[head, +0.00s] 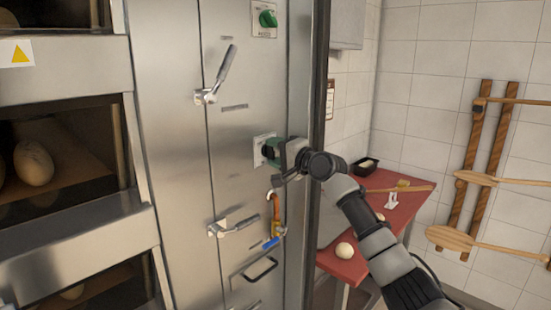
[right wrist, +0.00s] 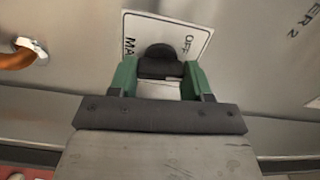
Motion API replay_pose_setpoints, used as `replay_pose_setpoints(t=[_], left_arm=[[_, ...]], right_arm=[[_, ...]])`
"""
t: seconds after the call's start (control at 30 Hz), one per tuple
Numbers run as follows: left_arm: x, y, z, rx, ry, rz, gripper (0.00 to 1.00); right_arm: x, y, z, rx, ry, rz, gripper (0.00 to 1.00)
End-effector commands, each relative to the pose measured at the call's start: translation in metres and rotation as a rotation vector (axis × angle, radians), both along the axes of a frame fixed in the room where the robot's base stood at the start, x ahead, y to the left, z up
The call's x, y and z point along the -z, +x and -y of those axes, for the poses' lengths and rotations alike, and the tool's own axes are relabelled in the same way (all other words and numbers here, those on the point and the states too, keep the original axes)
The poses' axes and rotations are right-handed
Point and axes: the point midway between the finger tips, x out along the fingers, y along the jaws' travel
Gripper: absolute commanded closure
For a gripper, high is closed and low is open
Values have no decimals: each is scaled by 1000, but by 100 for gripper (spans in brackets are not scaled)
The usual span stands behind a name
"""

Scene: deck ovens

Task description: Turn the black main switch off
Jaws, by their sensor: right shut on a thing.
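The black main switch (right wrist: 160,58) is a dark rotary knob on a white label plate (right wrist: 200,35) printed with partly hidden words, including "OFF" and "MA". In the head view the knob (head: 268,151) sits on the oven's steel side panel. My right gripper (right wrist: 160,75) has its green-padded fingers on either side of the knob and is shut on it. In the head view the right gripper (head: 275,153) reaches the panel from the right and hides part of the plate. My left gripper is in neither view.
A green knob (head: 268,18) is higher on the panel. Lever handles (head: 218,75) (head: 232,227) stick out above and below. A pipe with a blue-handled valve (head: 271,243) is below. A red table (head: 345,262) with dough stands right; peels (head: 475,179) hang on the wall.

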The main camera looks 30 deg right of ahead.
Motion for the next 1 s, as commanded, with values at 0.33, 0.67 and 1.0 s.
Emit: replay_pose_setpoints(t=[0.33,0.67,1.0], left_arm=[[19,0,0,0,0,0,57],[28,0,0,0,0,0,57],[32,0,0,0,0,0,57]], right_arm=[[3,0,-1,-1,-305,103,75],[2,0,-1,-2,-529,180,75],[1,0,-2,-3,-635,215,75]])
